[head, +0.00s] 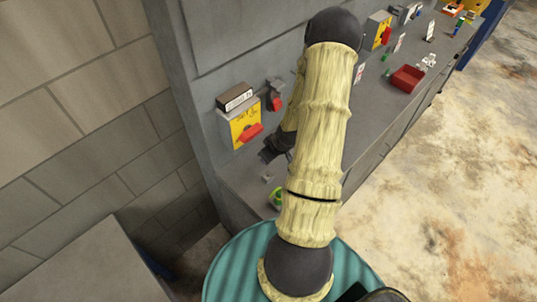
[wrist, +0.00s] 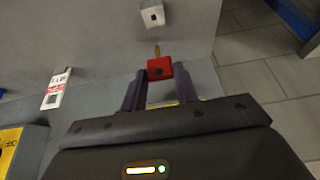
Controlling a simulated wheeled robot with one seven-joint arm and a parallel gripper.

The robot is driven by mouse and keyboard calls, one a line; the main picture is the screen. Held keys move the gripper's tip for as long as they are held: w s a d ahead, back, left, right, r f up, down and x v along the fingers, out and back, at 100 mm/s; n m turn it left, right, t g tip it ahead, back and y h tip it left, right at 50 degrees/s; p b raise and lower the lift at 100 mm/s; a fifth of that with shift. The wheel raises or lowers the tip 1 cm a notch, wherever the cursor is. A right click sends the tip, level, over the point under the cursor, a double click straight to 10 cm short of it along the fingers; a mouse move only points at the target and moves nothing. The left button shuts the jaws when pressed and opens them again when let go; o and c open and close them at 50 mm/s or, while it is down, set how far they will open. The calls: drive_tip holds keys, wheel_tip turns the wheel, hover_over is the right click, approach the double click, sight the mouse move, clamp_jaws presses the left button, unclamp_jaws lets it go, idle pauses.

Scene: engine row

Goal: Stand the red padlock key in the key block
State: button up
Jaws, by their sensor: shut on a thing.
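The red padlock key (wrist: 159,68) is between my gripper's two fingers (wrist: 161,80) in the wrist view. My gripper is shut on its red head, and its thin brass shaft points away from the fingers. A small pale grey block with a dark hole, the key block (wrist: 152,15), is at the top of the wrist view, beyond the shaft's tip and apart from it in the picture. In the head view my gripper (head: 272,152) is a dark shape left of my arm; the key cannot be made out there. A small grey block (head: 267,178) shows below it.
A yellow box with a red handle (head: 245,127) is on the wall panel, a dark labelled block (head: 235,97) above it. A red padlock-like piece (head: 277,102) hangs beside it. A green round item (head: 276,198) is near the bench's near end. A red tray (head: 407,79) stands farther along.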

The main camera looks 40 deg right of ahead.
drive_tip(key=shift+f+b, duration=2.2)
drive_tip(key=shift+f, duration=0.7)
drive_tip(key=shift+f+b, duration=1.55)
drive_tip(key=shift+f, duration=0.3)
drive_tip(key=o, duration=1)
drive_tip(key=shift+s+r, duration=0.1)
drive_tip(key=shift+r, duration=0.05)
drive_tip(key=p+v, duration=0.2)
drive_tip(key=v, duration=1.5)
